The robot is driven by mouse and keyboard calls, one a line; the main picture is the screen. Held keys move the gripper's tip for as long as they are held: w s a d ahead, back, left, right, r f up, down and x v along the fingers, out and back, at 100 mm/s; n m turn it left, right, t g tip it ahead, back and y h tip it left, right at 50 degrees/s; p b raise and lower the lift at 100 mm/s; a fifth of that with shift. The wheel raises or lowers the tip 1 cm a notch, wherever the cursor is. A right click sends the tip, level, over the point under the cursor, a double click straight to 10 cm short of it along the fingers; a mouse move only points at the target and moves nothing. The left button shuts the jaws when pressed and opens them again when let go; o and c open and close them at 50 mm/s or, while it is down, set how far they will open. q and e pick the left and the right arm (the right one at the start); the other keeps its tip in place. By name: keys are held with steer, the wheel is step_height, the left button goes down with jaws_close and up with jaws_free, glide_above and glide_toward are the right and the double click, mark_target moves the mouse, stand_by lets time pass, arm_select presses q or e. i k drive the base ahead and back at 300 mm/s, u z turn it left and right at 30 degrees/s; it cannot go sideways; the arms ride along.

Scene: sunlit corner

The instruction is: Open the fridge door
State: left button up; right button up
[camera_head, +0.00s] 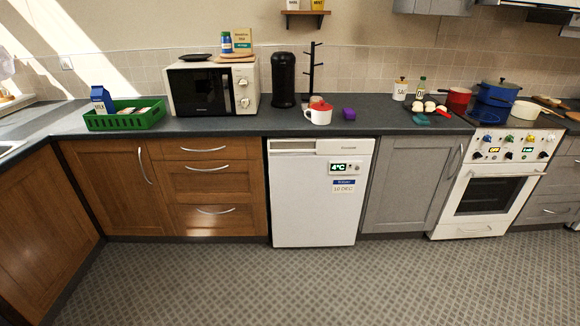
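The fridge (315,210) is a white under-counter unit in the middle of the head view. Its door looks shut and faces me. A small display (339,168) reading 4°C and a date label (344,187) are on the upper right of the door. A pale recessed strip (292,146) runs along the top edge. Neither of my grippers is in view.
Wooden drawers (212,190) stand left of the fridge and a grey cupboard (412,185) right of it. A white oven (490,195) is further right. The patterned floor (310,285) in front is clear. A microwave (212,90) and other items stand on the dark counter.

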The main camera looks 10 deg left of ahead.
mark_target(315, 201)
steer(key=k, duration=0.8)
steer(key=u, duration=0.5)
steer(key=i, duration=1.45)
steer(key=z, duration=0.6)
